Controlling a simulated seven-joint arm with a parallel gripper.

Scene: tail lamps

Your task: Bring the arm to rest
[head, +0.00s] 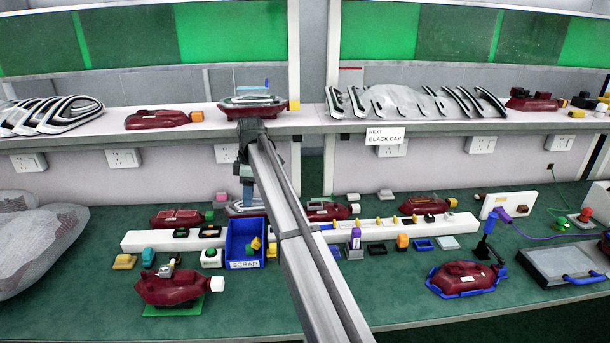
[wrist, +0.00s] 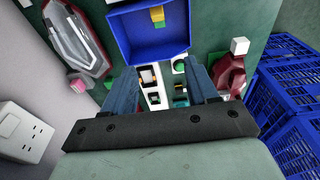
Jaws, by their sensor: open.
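My arm (head: 300,240) reaches from the bottom middle of the head view up to the shelf edge. Its wrist bends down there, and my gripper (head: 247,200) hangs in front of the wall, above the back of the bench. In the wrist view my gripper (wrist: 162,88) shows two blue-grey fingers spread apart. Nothing is between the fingertips; small parts lie beyond them. The blue scrap bin (head: 234,247) stands below and in front of the gripper in the head view. The bin (wrist: 120,42) also shows beyond the fingers in the wrist view, with a yellow piece inside.
A shelf (head: 190,133) with red lamps runs close behind my wrist. A white rail (head: 140,242) holding small caps lies on the green bench. A red lamp (head: 172,287) sits front left, another (head: 465,277) on a blue holder at right. Blue crates (wrist: 290,110) show in the wrist view.

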